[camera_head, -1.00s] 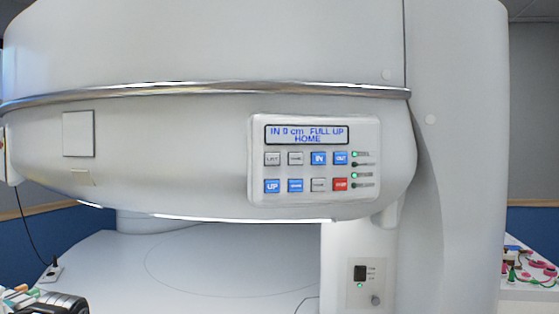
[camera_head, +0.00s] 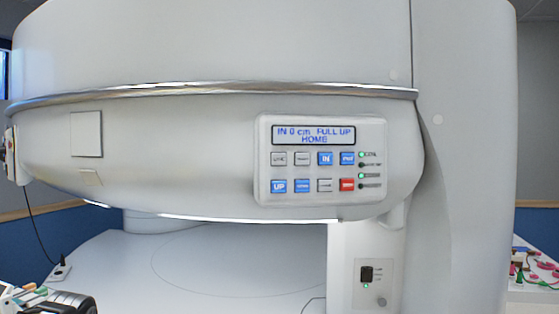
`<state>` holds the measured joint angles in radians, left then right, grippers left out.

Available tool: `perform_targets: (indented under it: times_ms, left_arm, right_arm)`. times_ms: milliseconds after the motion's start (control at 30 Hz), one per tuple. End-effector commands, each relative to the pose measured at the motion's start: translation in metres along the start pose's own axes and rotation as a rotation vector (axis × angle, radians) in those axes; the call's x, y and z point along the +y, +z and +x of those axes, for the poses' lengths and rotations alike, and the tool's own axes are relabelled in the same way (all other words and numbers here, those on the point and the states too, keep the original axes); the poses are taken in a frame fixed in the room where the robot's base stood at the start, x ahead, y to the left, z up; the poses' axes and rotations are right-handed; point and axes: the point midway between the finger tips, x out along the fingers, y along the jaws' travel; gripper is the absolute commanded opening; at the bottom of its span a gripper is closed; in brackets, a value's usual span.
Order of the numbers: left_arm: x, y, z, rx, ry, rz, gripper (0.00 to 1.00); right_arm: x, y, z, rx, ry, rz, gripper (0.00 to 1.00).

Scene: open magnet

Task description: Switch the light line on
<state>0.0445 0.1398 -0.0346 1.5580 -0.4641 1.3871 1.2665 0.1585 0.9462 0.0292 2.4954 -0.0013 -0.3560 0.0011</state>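A white control panel (camera_head: 320,161) is mounted on the front of the magnet's upper housing. Its display (camera_head: 314,135) reads "IN 0 cm FULL UP HOME". Below the display are two rows of buttons; several are blue, such as the UP button (camera_head: 279,186), one is red (camera_head: 347,185), and the rest are grey. The grey labels are too small to read surely; one at the upper left (camera_head: 278,158) may belong to the light. Small indicator lamps (camera_head: 362,154) are at the panel's right, some green.
The magnet's rounded housing (camera_head: 180,150) overhangs a white lower base (camera_head: 130,262). A white table (camera_head: 535,283) with coloured items is at the far right.

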Motion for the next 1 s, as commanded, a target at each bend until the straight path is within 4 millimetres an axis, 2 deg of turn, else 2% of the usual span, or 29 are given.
perform_targets:
  times_ms: [67, 500, 1000]
  left_arm:
    - [0.0000, 0.0000, 0.0000, 0.000, 0.000, 0.000, 0.37]
    - [0.0000, 0.0000, 0.0000, 0.000, 0.000, 0.000, 0.01]
    - [0.0000, 0.0000, 0.0000, 0.000, 0.000, 0.000, 0.00]
  right_arm:
    - [0.0000, 0.0000, 0.0000, 0.000, 0.000, 0.000, 0.36]
    - [0.0000, 0.0000, 0.0000, 0.000, 0.000, 0.000, 0.36]
    - [0.0000, 0.0000, 0.0000, 0.000, 0.000, 0.000, 0.36]
